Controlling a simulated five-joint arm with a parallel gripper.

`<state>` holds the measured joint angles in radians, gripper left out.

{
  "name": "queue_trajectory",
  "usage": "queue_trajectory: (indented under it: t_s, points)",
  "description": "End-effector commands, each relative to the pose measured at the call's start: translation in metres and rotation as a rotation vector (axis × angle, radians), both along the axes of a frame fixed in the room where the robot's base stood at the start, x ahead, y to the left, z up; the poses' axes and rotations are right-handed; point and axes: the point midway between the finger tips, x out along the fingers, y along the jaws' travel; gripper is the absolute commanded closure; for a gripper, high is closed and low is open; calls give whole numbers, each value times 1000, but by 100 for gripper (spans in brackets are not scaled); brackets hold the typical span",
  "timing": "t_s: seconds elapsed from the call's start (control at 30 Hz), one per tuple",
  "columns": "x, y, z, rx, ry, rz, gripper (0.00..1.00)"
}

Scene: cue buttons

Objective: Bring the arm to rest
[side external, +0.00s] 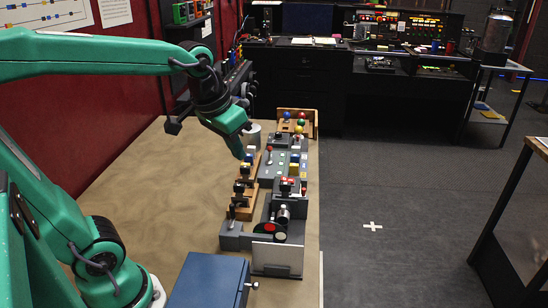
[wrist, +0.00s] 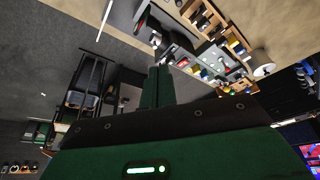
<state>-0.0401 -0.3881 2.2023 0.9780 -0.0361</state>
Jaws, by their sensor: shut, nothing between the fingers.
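My green arm reaches in from the left over the tan table (side external: 150,190) in the side external view. My gripper (side external: 239,154) points down at the left edge of the cue button panels, near their far half. It is shut and holds nothing. In the wrist view my gripper's green fingers (wrist: 158,84) are together, with the panels beyond them. The grey panel (side external: 272,168) carries small buttons and a red-topped stick. I cannot tell whether the fingertips touch anything.
A blue box (side external: 208,280) stands at the table's near edge, beside a white card (side external: 277,259). A wooden tray with coloured balls (side external: 297,122) is at the far end. A grey cylinder (side external: 254,134) stands close to my gripper. The table's left part is clear.

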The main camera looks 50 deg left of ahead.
Motion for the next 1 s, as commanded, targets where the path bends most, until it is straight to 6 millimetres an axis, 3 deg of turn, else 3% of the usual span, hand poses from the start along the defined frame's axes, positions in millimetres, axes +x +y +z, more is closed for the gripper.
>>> queue_trajectory:
  t_s: [0.2, 0.4, 0.6, 1.0]
  points:
    - [-39, -7, -6, 9, -68, -35, 100]
    - [-66, -10, -16, 14, -116, -59, 100]
    - [-78, -12, -23, 17, -141, -72, 100]
    - [-80, -12, -24, 18, -142, -73, 100]
